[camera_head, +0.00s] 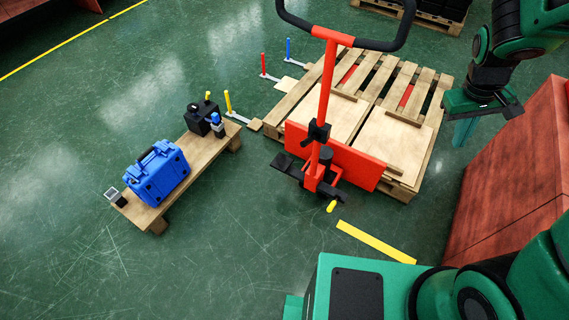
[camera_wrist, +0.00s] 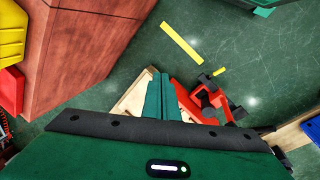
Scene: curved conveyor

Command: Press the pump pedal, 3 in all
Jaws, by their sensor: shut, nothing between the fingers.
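A red pallet jack (camera_head: 325,108) stands upright at the near side of a wooden pallet, its black handle loop at the top. A flat black pedal-like plate (camera_head: 285,163) juts out low on the left of its column. A small yellow-tipped part (camera_head: 331,206) sits low at the front near the floor; it also shows in the wrist view (camera_wrist: 219,71). I cannot tell for sure which is the pump pedal. My gripper (camera_head: 464,133) hangs to the right of the jack, above the floor beside the pallet, apart from it. In the wrist view its fingers (camera_wrist: 158,78) are shut and empty.
A wooden bench (camera_head: 205,158) on the left holds a blue case (camera_head: 157,172) and small black items. The pallet (camera_head: 405,143) lies behind the jack. A reddish-brown block (camera_head: 515,160) stands close on the right. The green floor in front of the jack is clear around a yellow stripe (camera_head: 375,243).

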